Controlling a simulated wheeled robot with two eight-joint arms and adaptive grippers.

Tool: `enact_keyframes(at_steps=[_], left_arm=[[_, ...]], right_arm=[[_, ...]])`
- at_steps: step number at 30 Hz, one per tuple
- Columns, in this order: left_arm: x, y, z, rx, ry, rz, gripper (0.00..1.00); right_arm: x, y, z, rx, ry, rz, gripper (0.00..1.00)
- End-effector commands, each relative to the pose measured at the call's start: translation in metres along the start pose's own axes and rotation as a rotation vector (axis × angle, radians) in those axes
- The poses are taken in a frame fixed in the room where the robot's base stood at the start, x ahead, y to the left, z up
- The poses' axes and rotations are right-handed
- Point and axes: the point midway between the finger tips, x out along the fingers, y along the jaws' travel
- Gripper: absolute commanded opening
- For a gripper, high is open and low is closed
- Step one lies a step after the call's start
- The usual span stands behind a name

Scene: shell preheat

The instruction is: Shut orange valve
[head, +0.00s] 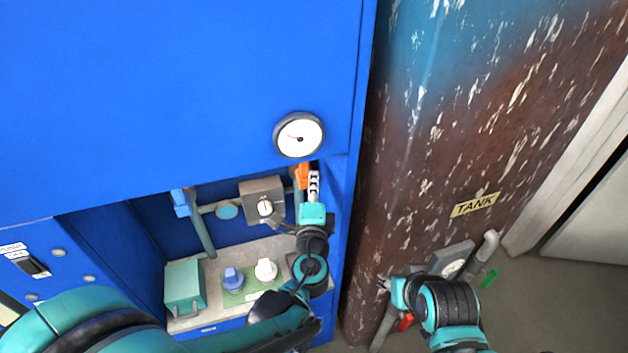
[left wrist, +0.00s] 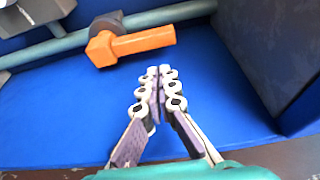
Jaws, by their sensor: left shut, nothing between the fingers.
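The orange valve (head: 302,173) sits on a pipe in the blue cabinet's recess, just below the gauge. In the left wrist view its orange handle (left wrist: 143,44) points right, roughly along the grey pipe. My left gripper (head: 314,172) is shut and empty, with its fingertips (left wrist: 159,72) just below the handle in the wrist view. They look apart from it. In the head view the gripper partly hides the valve. My right gripper (head: 384,283) is low by the tank, and its fingers are too small to judge.
A round gauge (head: 299,134) is on the cabinet above the recess. The recess holds a blue-handled pipe valve (head: 181,202), a grey switch box (head: 262,190), a blue knob (head: 233,278) and a white knob (head: 266,269). The rusty tank (head: 440,150) stands close on the right.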

Motion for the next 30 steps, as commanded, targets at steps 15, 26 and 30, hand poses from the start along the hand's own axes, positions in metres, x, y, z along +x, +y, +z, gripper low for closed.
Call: enact_keyframes(at_steps=[15,26,30], left_arm=[[0.072,0.001,0.000,-0.001,-0.001,0.000,0.00],[0.073,0.000,0.000,-0.001,0.000,0.000,0.00],[0.073,0.000,0.001,-0.012,-0.001,-0.003,0.00]], right_arm=[[0.008,0.000,0.006,0.000,0.000,0.000,0.40],[0.008,0.000,0.006,0.000,0.000,0.000,0.40],[0.009,0.000,0.006,0.000,0.000,0.000,0.40]])
